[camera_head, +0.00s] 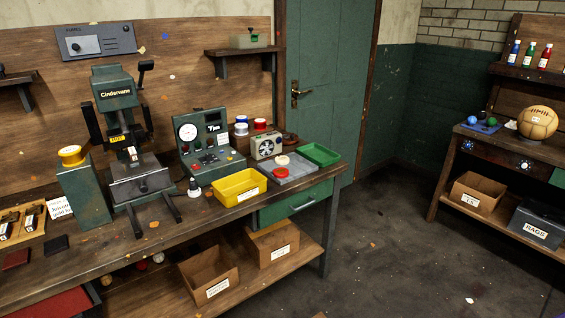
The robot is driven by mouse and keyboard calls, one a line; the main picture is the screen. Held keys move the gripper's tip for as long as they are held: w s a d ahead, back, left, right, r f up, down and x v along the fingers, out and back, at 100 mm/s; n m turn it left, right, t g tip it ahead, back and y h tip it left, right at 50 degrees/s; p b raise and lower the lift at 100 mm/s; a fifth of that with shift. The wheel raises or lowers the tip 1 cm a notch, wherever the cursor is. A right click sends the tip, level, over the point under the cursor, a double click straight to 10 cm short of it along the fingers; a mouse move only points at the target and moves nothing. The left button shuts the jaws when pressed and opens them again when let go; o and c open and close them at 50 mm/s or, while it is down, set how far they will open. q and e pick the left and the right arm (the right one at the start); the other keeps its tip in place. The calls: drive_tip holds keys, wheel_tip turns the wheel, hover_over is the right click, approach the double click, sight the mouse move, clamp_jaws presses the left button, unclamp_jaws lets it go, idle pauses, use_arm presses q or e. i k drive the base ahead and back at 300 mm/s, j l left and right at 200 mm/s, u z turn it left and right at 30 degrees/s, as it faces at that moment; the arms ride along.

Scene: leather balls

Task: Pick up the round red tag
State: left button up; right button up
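A round red tag (281,174) lies on a grey tray (297,173) near the right end of the workbench. A round cream tag (282,160) lies just behind it on the same tray. Neither of my grippers is in view, and nothing is touching the red tag.
A yellow tray (238,187) stands left of the grey tray and a green tray (319,154) stands right of it. A fan-fronted box (266,146) and a gauge unit (209,148) stand behind. A dark green press (122,130) is further left. Open floor (390,230) lies right of the bench.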

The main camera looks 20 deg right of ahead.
sight(280, 172)
drive_tip(key=i+l+z, duration=0.1)
drive_tip(key=i+l, duration=0.25)
drive_tip(key=l, duration=0.2)
drive_tip(key=i+l+z, duration=0.15)
drive_tip(key=i+l, duration=0.25)
drive_tip(key=l, duration=0.15)
